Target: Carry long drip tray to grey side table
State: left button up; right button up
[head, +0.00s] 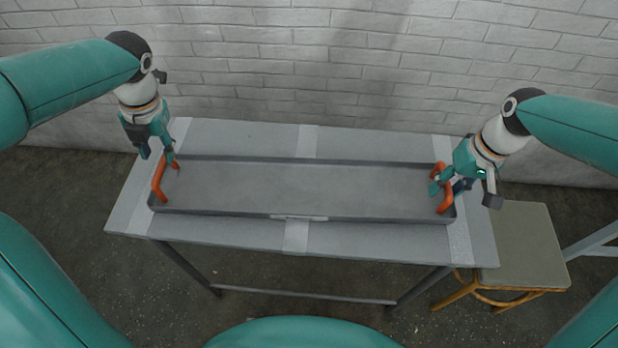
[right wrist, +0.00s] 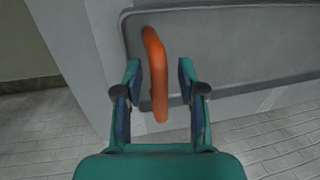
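The long drip tray (head: 300,190) is a shallow dark-grey tray lying flat on a grey table (head: 240,138). It has an orange handle at each end, the left handle (head: 158,180) and the right handle (head: 445,203). My left gripper (head: 159,158) is open just above and behind the left handle. My right gripper (head: 440,187) is open at the right handle. In the right wrist view the orange handle (right wrist: 155,65) lies between the two parted fingers (right wrist: 160,72), with gaps on both sides.
A stool with a beige seat (head: 520,245) and wooden legs stands close to the table's right end. A white brick wall (head: 300,60) runs behind the table. Bare table shows around the tray.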

jog(key=shift+d+r, duration=0.1)
jog(key=shift+r, duration=0.25)
pick_arm(q)
notch_tip(320, 180, up, 6)
jog(key=d, duration=0.1)
jog(key=shift+d+r, duration=0.15)
jog(key=shift+r, duration=0.05)
pick_arm(e)
notch_tip(320, 180, up, 11)
jog(key=d, duration=0.2)
jog(key=shift+w+d, duration=0.1)
